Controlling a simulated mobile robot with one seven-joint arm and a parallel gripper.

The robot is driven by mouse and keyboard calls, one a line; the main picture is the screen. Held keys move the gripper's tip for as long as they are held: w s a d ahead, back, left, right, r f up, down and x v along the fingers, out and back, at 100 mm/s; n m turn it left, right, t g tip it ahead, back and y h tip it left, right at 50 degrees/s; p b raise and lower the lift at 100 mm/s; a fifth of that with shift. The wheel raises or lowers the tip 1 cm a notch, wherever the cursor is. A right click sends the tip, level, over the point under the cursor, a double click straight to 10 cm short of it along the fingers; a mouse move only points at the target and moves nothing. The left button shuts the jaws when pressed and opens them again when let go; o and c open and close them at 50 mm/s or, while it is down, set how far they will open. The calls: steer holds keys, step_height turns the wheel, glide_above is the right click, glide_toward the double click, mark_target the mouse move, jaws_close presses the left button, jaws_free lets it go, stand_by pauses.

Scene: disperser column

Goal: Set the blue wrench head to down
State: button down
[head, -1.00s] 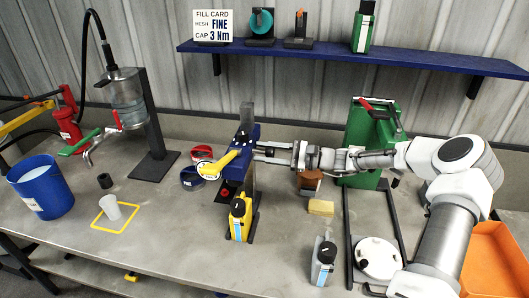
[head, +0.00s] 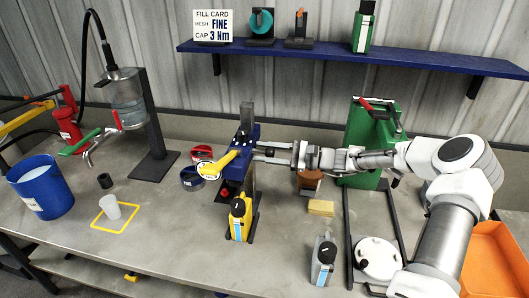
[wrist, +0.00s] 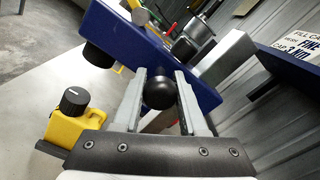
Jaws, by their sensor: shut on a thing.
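The blue head (head: 246,134) is mounted on an upright grey post (head: 246,112) in the middle of the bench. A yellow lever-like part (head: 222,163) sticks out from it to the left and downward. My gripper (head: 268,153) reaches in from the right, level with the blue head. In the wrist view my gripper (wrist: 160,88) is shut on a round black knob (wrist: 159,92) in front of the blue head (wrist: 150,55). The fingers lie on both sides of the knob.
A yellow bottle (head: 237,218) stands just below the blue head. A grey bottle (head: 323,262), a yellow sponge (head: 321,208) and a green case (head: 362,142) are to the right. A blue shelf (head: 350,58) runs above. A blue bucket (head: 42,190) stands at the left.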

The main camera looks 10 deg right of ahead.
step_height(320, 180, down, 9)
steer(key=b, duration=0.4)
steer(key=shift+b, duration=0.4)
steer(key=shift+c, duration=2.3)
jaws_free()
steer(key=shift+d, duration=0.1)
steer(key=b+v, duration=0.1)
steer(key=v, duration=1.6)
steer(key=shift+s+d, duration=0.1)
steer(key=shift+s, duration=0.05)
